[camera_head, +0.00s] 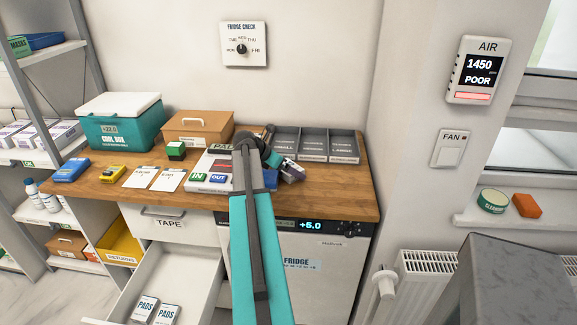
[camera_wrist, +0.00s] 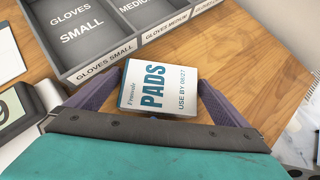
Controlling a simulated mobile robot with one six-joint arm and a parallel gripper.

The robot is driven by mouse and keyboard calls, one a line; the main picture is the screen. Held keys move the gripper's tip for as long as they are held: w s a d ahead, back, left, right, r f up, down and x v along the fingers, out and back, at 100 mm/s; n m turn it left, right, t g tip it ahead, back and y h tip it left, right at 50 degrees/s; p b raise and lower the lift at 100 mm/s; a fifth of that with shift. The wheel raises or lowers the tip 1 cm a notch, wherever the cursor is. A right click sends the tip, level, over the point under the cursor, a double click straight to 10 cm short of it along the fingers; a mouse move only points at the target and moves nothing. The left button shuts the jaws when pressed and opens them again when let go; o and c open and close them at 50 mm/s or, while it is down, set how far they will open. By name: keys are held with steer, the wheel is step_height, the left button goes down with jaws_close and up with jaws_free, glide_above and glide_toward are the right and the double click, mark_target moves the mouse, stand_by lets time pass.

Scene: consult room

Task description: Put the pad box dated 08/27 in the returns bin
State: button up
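The pad box (camera_wrist: 160,88) is white with blue "PADS" lettering and reads "USE BY 08/27" in the wrist view. In the head view my gripper (camera_head: 291,170) is over the right part of the wooden counter, in front of the grey glove trays; the arm hides part of this area. The yellow returns bin (camera_head: 121,258) stands low on the left, below the counter, with its "RETURNS" label facing out.
An open white drawer (camera_head: 190,262) holds two more pads boxes (camera_head: 145,308) and juts out beside the returns bin. The counter (camera_head: 110,193) carries a teal cool box (camera_head: 118,133), a cardboard box (camera_head: 198,125), papers and small items. Grey glove trays (camera_head: 314,147) stand behind my gripper.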

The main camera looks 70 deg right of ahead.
steer(key=shift+r, duration=0.1)
steer(key=b+v, duration=0.2)
steer(key=v, duration=1)
stand_by(0.5)
